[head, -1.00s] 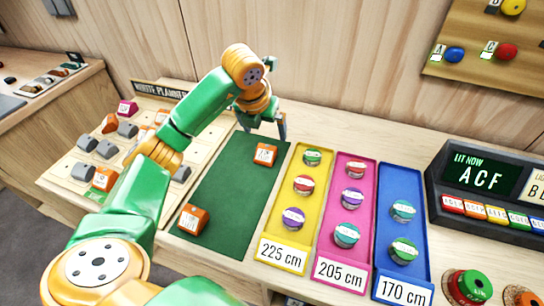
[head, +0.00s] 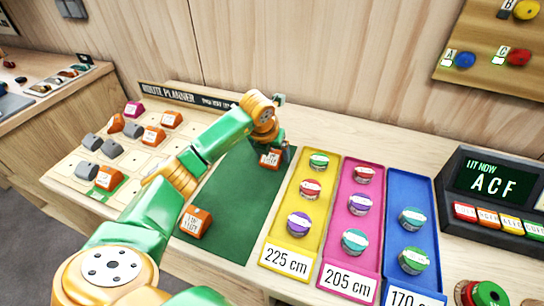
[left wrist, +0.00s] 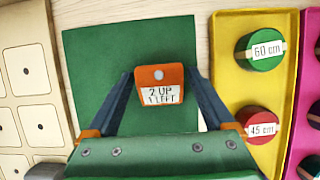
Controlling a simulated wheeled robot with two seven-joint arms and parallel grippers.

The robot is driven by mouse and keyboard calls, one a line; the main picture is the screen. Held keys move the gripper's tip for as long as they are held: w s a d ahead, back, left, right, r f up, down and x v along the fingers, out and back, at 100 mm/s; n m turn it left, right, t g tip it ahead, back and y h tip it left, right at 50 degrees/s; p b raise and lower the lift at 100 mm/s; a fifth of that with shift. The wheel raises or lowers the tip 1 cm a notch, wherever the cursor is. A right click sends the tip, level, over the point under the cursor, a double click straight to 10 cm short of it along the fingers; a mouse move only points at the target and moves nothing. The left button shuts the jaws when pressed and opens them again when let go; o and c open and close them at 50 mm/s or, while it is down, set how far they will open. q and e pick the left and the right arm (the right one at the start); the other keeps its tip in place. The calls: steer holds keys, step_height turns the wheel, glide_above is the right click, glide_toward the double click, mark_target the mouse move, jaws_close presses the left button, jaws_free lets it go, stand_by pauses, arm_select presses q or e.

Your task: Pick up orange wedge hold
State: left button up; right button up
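An orange wedge hold (head: 270,158) with a white label sits at the back of the green mat (head: 242,205). In the left wrist view this orange wedge hold (left wrist: 158,84) reads "2 UP 1 LEFT". My left gripper (head: 277,155) is down at it. In the left wrist view the left gripper's fingers (left wrist: 159,75) stand open on either side of the wedge, with narrow gaps beside it; I cannot tell how deep they reach. A second labelled orange wedge hold (head: 194,222) lies at the mat's front left. My right gripper is not in view.
The route planner board (head: 140,162) with grey, orange and magenta holds lies left of the mat. Yellow (head: 284,256), pink (head: 346,283) and blue (head: 398,265) trays with round holds lie to the right. The mat's middle is clear.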

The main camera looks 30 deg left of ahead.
arm_select(q)
steer(key=c, duration=1.1)
steer(key=shift+r, duration=0.1)
